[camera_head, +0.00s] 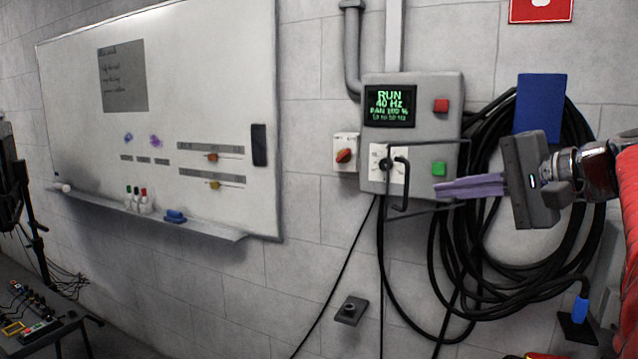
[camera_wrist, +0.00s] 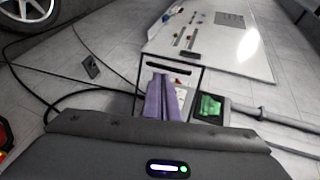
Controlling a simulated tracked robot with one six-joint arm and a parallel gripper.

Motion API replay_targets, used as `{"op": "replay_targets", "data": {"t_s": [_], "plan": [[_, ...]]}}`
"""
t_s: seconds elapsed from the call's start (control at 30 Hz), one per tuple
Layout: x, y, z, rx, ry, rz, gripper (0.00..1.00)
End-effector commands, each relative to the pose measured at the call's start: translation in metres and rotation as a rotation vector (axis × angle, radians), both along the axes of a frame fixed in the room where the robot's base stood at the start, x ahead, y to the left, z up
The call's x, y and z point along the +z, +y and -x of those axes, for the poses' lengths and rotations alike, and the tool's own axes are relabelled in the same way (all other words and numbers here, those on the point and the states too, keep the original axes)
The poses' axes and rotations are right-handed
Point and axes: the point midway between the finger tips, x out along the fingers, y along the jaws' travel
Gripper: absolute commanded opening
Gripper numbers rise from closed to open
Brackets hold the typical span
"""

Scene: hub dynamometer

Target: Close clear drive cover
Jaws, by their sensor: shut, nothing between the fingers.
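The clear drive cover (camera_head: 424,172) is a see-through panel with a thin dark frame, on the lower half of the grey drive box (camera_head: 370,150). It carries a black bar handle (camera_head: 403,188). The frame seems to stand out from the box face; its exact angle is hard to tell. My gripper (camera_head: 438,188) reaches in from the right, with its purple fingers closed together and empty. The fingertips overlap the cover's right part in the head view; I cannot tell whether they touch it. In the wrist view the fingers (camera_wrist: 160,82) point toward the dark cover frame (camera_wrist: 203,78).
The box's display (camera_head: 389,105) reads RUN, 40 Hz. Red (camera_head: 441,105) and green (camera_head: 439,168) buttons sit on its face. A red rotary switch (camera_head: 344,155) is at its left. Coiled black cable (camera_head: 480,270) hangs behind my gripper. A whiteboard (camera_head: 80,120) fills the left wall.

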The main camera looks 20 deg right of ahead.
Motion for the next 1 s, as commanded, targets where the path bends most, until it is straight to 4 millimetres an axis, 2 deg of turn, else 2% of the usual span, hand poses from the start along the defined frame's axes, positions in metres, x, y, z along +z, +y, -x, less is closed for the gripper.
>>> {"op": "replay_targets", "data": {"t_s": [0.3, 0.5, 1.0], "plan": [[-0.005, 0.013, -0.034, 0.004, 0.0, 0.001, 0.0], [-0.005, 0.018, -0.048, 0.003, 0.0, -0.001, 0.0], [-0.005, 0.018, -0.051, -0.001, 0.0, -0.001, 0.0]]}}
